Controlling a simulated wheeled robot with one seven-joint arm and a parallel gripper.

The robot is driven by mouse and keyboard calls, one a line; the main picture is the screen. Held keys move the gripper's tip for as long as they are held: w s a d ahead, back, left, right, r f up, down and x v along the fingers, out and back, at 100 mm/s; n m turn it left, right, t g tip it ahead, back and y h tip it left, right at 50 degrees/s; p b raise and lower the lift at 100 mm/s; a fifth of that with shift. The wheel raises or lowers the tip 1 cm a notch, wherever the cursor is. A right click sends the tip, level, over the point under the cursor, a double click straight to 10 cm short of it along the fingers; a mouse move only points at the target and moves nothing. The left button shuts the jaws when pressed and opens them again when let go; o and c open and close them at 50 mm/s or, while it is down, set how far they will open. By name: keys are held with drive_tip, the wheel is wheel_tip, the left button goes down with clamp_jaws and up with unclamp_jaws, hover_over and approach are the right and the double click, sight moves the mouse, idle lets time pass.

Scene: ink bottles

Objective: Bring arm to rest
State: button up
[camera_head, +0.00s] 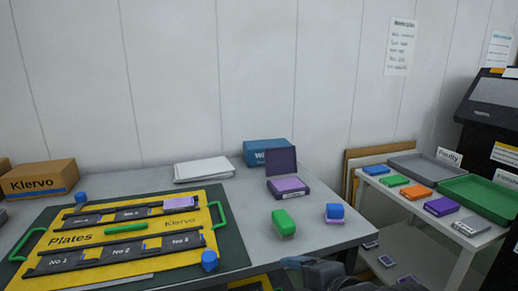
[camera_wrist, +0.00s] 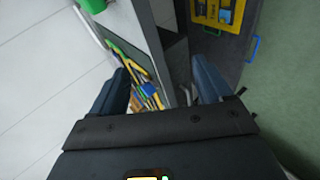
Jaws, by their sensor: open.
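My gripper (camera_wrist: 163,80) shows in the wrist view with its two dark fingers spread wide and nothing between them. Beyond the fingers that view shows the edge of a grey table and floor below it. In the head view a dark part of my arm (camera_head: 325,272) shows at the bottom edge, in front of the table's right front corner. The fingertips cannot be made out there. The arm is apart from the things on the table.
The grey table (camera_head: 262,262) holds a yellow plate board (camera_head: 72,256), a green-topped block (camera_head: 284,222), a blue-topped block (camera_head: 334,213) and an open purple box (camera_head: 288,187). A side table at right holds several coloured boxes, a grey tray (camera_head: 415,166) and a green tray (camera_head: 482,198).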

drive_tip(key=s+d+f+m+t+h, duration=0.2)
drive_tip(key=s+f+m, duration=0.1)
drive_tip(key=s+m, duration=0.6)
drive_tip(key=s+d+f+m+t+h, duration=0.1)
drive_tip(key=s+d+f+m+t, duration=0.2)
drive_tip(key=s+m, duration=0.5)
drive_tip(key=s+d+r+m+h, duration=0.1)
drive_tip(key=s+d+r+m, duration=0.1)
drive_tip(key=s, duration=0.9)
drive_tip(key=s+d+r+m+h+p, duration=0.1)
drive_tip(key=s+d+r+m+h, duration=0.1)
drive_tip(key=s+d+r, duration=0.2)
drive_tip(key=s+d, duration=0.3)
drive_tip(key=s, duration=0.4)
drive_tip(key=shift+d+m+t, duration=0.25)
drive_tip(key=shift+m+t, duration=0.05)
drive_tip(key=shift+m, duration=0.1)
drive_tip(key=shift+r, duration=0.1)
